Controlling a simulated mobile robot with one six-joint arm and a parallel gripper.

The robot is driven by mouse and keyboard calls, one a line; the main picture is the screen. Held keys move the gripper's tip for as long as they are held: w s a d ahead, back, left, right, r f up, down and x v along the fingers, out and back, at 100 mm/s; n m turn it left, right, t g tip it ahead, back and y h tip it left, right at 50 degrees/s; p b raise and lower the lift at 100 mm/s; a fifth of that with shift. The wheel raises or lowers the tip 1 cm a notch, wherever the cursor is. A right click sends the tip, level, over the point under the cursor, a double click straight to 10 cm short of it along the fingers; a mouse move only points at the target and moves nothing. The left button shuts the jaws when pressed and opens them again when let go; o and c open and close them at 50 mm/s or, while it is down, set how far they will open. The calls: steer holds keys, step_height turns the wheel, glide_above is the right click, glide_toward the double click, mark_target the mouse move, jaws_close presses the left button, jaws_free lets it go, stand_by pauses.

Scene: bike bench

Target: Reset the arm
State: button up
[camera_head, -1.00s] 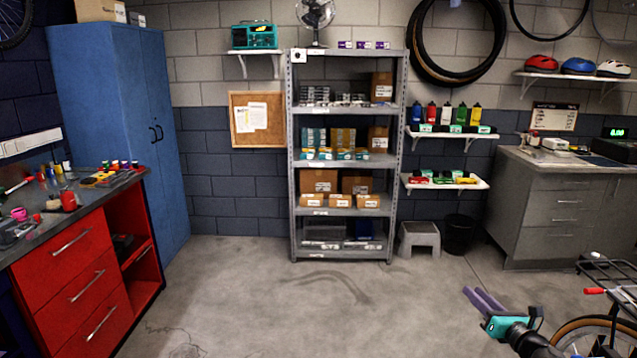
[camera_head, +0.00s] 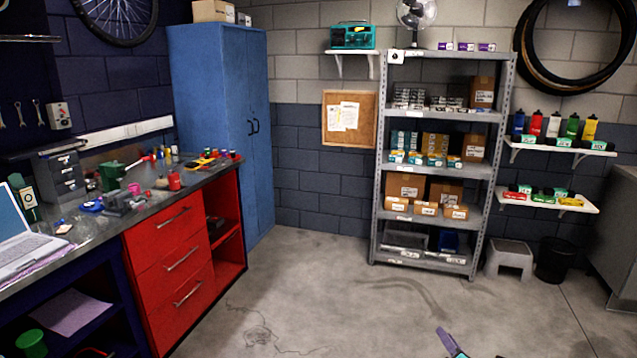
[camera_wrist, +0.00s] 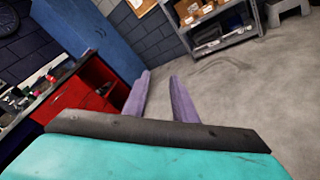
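My gripper (camera_wrist: 160,98) shows in the wrist view with its two purple fingers apart and nothing between them. It is held out over bare concrete floor. In the head view only the tip of one purple finger of my gripper (camera_head: 450,341) and a bit of teal show at the bottom edge, right of centre. The rest of my arm is out of that frame.
A workbench (camera_head: 90,228) with red drawers (camera_head: 170,270) stands on the left, beside a blue cabinet (camera_head: 218,130). A grey shelf (camera_head: 440,118) with boxes stands at the back. A step stool (camera_head: 510,258) and black bin (camera_head: 555,260) stand right of it. The middle floor is clear.

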steer(key=s+a+f+m+g+h, duration=0.15)
steer(key=a+f+m, duration=0.25)
steer(key=f, duration=0.4)
steer(key=s+a+f+m+g+h, duration=0.1)
steer(key=s+a+f+m+g, duration=0.15)
steer(key=a+f, duration=0.35)
steer(key=s+a+f+m+g+h, duration=0.1)
steer(key=s+a+f+m+g, duration=0.15)
steer(key=f+m, duration=0.45)
steer(key=s+a+f+m+g, duration=0.3)
steer(key=s+f+m+g, duration=0.15)
steer(key=s+f, duration=0.45)
steer(key=s+a+f+m+g, duration=0.25)
steer(key=s+f+g, duration=0.3)
steer(key=s, duration=0.55)
steer(key=s+a+m+g+y, duration=0.1)
steer(key=s+m+g, duration=0.1)
steer(key=s+m, duration=0.2)
steer(key=s+a+r+m+g, duration=0.1)
steer(key=s+a+m+g, duration=0.1)
steer(key=s, duration=0.8)
steer(key=shift+a+r+m+g+y, duration=0.15)
steer(key=shift+a+m+g+y, duration=0.2)
steer(key=shift+m+g, duration=0.5)
steer(key=shift+d, duration=0.15)
